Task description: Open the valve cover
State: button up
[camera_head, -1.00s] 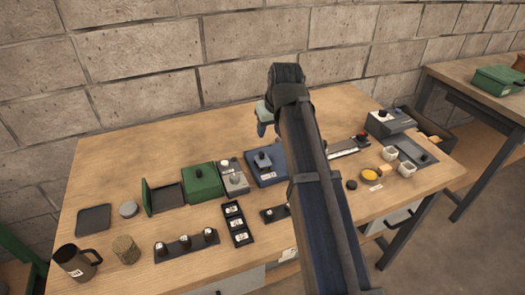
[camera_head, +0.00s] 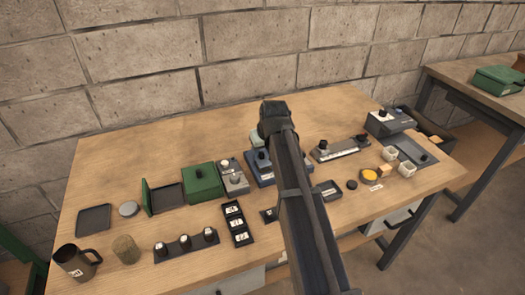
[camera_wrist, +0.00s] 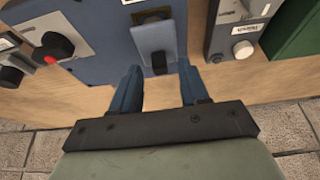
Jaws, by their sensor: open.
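A blue box (camera_head: 266,180) stands near the middle of the bench, partly hidden behind my arm in the head view. It also fills the upper middle of the wrist view (camera_wrist: 98,40). On it is a small grey-blue hinged-looking cover (camera_wrist: 150,38) with a dark tab (camera_wrist: 159,62) at its edge; I take this as the valve cover, and it looks shut. My gripper (camera_wrist: 158,72) is open, its two blue fingers apart on either side of the tab's line. I cannot tell whether they touch it. In the head view the gripper is mostly hidden by my wrist.
A grey box with knobs (camera_wrist: 238,30) and a green box (camera_wrist: 297,38) stand close at the right in the wrist view. A panel with a red button (camera_wrist: 50,60) is at the left. The strip of bench (camera_head: 180,140) by the wall is clear.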

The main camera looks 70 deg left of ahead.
jog(key=shift+a+f, duration=0.15)
jog(key=shift+f, duration=0.25)
grip_shut()
dwell(0.5)
